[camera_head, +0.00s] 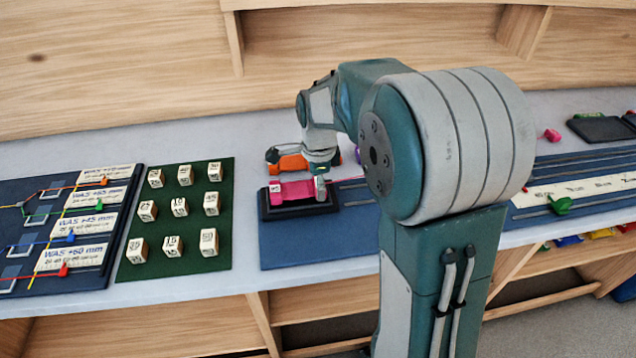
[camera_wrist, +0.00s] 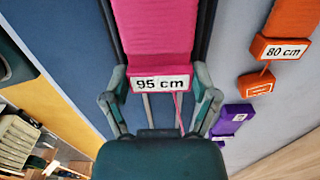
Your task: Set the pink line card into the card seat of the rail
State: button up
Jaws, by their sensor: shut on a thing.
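The pink line card (camera_head: 292,190) lies at or just over the dark card seat (camera_head: 268,210) on the blue rail (camera_head: 300,246). In the wrist view the pink card (camera_wrist: 155,35) carries a white "95 cm" label and sits between the dark side edges of the seat (camera_wrist: 206,22). I cannot tell whether it is fully down. My gripper (camera_wrist: 160,100) is shut on the labelled end of the pink card, a finger on each side. In the head view my gripper (camera_head: 320,184) is at the card's right end, partly hidden by my arm.
An orange "80 cm" card (camera_wrist: 278,48) and a purple card (camera_wrist: 230,120) lie beside the rail. A green board (camera_head: 196,258) with several numbered blocks and a dark board with coloured lines (camera_head: 12,190) stand left. My arm hides the rail's middle.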

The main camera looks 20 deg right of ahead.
jog(key=shift+f, duration=0.5)
dwell(0.3)
jog(key=o, duration=0.6)
jog(key=shift+o, duration=0.2)
notch_tip(320, 180, up, 11)
jog(key=shift+w, duration=0.1)
jog(key=s+a+n+t, duration=0.2)
jog(key=s+n, duration=0.8)
jog(key=s+a+r+n+t, duration=0.1)
jog(key=s+a+n+t, duration=0.1)
jog(key=s+n, duration=0.8)
jog(key=shift+s+a+t, duration=0.25)
jog(key=shift+s+t, duration=0.5)
jog(key=shift+t, duration=0.05)
